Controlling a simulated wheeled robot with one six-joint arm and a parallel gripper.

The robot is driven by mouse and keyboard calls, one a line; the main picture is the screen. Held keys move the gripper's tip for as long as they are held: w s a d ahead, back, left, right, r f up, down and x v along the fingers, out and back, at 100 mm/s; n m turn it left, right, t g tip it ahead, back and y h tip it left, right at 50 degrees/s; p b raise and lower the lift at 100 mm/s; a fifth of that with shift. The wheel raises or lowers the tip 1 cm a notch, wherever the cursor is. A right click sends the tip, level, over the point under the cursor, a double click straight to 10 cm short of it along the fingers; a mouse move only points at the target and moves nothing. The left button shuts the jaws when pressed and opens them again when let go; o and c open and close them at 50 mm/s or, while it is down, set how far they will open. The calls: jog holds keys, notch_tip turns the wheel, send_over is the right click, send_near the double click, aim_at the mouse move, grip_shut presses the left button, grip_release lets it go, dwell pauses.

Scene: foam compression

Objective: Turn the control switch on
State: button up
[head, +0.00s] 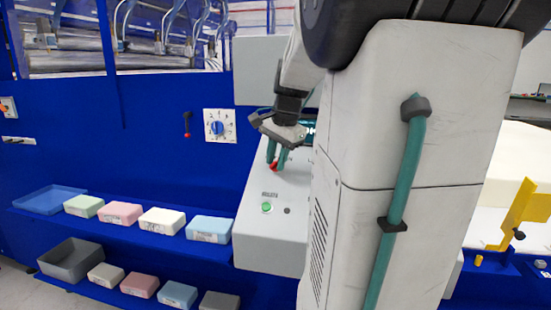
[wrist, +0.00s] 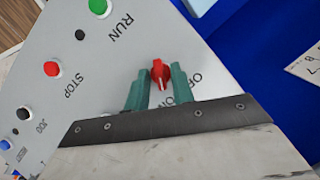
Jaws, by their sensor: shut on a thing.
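The control switch is a red rotary knob (wrist: 160,72) with a pale pointer line, on a light grey sloped panel (wrist: 100,75). My gripper (wrist: 160,70) has its two green fingers on either side of the knob, shut on it. Partly hidden OFF and ON lettering shows by the right finger; I cannot tell which setting the pointer marks. In the head view my gripper (head: 276,160) reaches down to the panel top, with a bit of the red knob (head: 274,167) showing at the fingertips.
A green RUN button (wrist: 98,7), a red STOP button (wrist: 51,69) and several other buttons are on the same panel. In the head view, foam blocks (head: 162,221) lie on a blue shelf to the left, with a grey bin (head: 70,259) below. A dial (head: 218,127) is on the blue wall.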

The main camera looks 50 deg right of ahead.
jog(key=shift+s+m+t, duration=0.1)
jog(key=shift+m+t, duration=0.2)
jog(key=shift+m, duration=0.5)
jog(key=o, duration=0.7)
jog(key=shift+c, duration=0.2)
jog(key=shift+r, duration=0.1)
jog(key=v, duration=0.7)
jog(key=shift+s+r, duration=0.2)
jog(key=shift+r, duration=0.05)
